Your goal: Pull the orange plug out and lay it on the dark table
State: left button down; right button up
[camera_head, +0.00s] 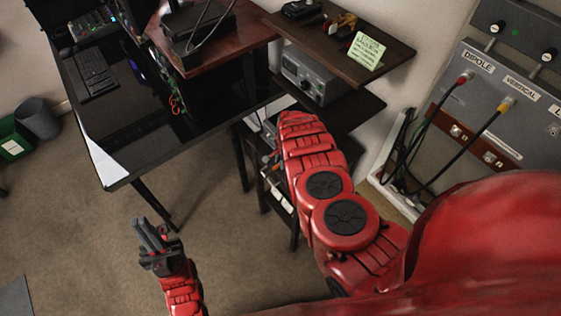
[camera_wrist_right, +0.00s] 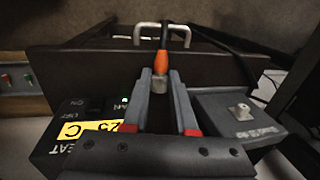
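An orange plug (camera_wrist_right: 161,62) with a metal collar shows in the right wrist view, with a dark cable running away from it. My right gripper (camera_wrist_right: 160,77) has its fingertips on either side of the collar; I cannot tell whether they press on it. Whether the plug sits in a socket is hidden. In the head view my right forearm hides the gripper and this plug. A dark table (camera_head: 122,150) stands at the left. My left gripper (camera_head: 152,236) is over the floor below the table, apparently empty; its finger gap is unclear.
A wooden shelf (camera_head: 345,52) and a grey device (camera_head: 314,77) stand behind my right arm. A wall panel (camera_head: 525,75) with red and yellow plugs is at the right. A white sheet (camera_head: 102,158) lies at the table's near edge. A keyboard (camera_head: 96,83) lies farther back.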

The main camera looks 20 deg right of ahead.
jog(key=shift+s+f+g+p, duration=0.25)
jog(key=shift+s+g+p, duration=0.1)
jog(key=shift+s, duration=0.3)
jog(key=shift+w+r+p, duration=0.25)
jog(key=shift+r+p, duration=0.25)
jog(key=shift+r, duration=0.65)
jog(key=shift+w+r, duration=0.1)
jog(key=shift+w, duration=0.15)
jog(key=o, duration=0.6)
jog(key=shift+w+r, duration=0.1)
jog(key=shift+c, duration=0.2)
jog(key=shift+r, duration=0.1)
